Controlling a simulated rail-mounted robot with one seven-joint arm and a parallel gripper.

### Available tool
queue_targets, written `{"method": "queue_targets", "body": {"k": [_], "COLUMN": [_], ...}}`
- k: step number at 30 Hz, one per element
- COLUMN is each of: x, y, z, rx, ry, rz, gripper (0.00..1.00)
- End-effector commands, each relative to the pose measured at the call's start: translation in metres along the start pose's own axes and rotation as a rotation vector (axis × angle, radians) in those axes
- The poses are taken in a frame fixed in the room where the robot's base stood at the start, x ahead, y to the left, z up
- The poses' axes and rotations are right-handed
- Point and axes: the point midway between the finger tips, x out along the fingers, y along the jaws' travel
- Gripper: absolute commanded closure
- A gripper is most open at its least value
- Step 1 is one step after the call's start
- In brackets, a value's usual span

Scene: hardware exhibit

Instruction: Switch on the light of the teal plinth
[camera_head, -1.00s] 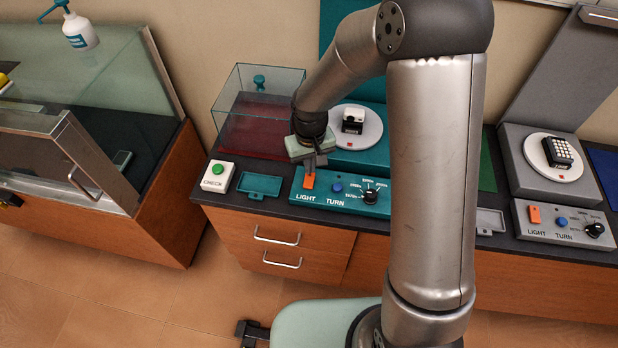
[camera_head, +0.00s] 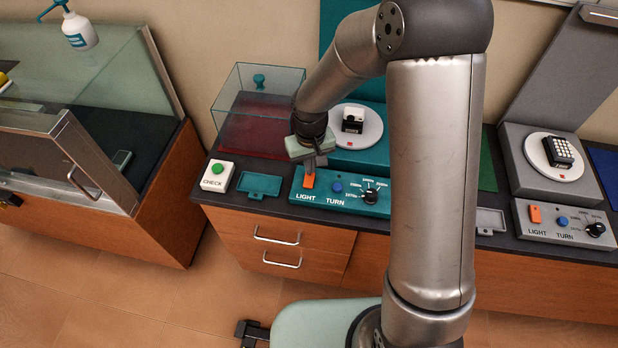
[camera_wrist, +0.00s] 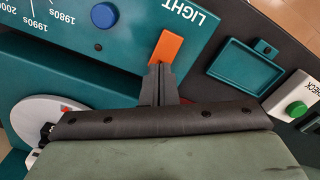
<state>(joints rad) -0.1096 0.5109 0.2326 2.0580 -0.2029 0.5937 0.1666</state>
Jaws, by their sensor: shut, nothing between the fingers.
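The teal plinth's control panel (camera_head: 326,201) lies along the counter's front edge. Its orange LIGHT switch (camera_head: 309,181) is at the left end and also shows in the wrist view (camera_wrist: 166,47). My gripper (camera_head: 311,168) is shut and empty, its fingertips pointing down at the switch's back end. In the wrist view the fingertips (camera_wrist: 157,70) meet the switch's near end; whether they press on it I cannot tell. A blue TURN button (camera_head: 337,187) and a black year dial (camera_head: 370,196) sit to the right. A camera-like object stands on the plinth's white disc (camera_head: 372,138).
A teal tray (camera_head: 259,185) and the CHECK box (camera_head: 217,176) with a green button lie left of the panel. A glass case (camera_head: 257,112) stands behind them. A grey plinth (camera_head: 510,178) with its own orange switch (camera_head: 535,214) is at the right.

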Motion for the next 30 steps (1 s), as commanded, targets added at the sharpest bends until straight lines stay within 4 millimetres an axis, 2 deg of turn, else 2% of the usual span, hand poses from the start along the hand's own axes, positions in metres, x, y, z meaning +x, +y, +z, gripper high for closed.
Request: {"method": "queue_targets", "body": {"k": [30], "x": [0.016], "y": [0.000], "z": [0.000], "rx": [0.000], "ry": [-0.001], "rz": [0.000], "gripper": [1.00]}}
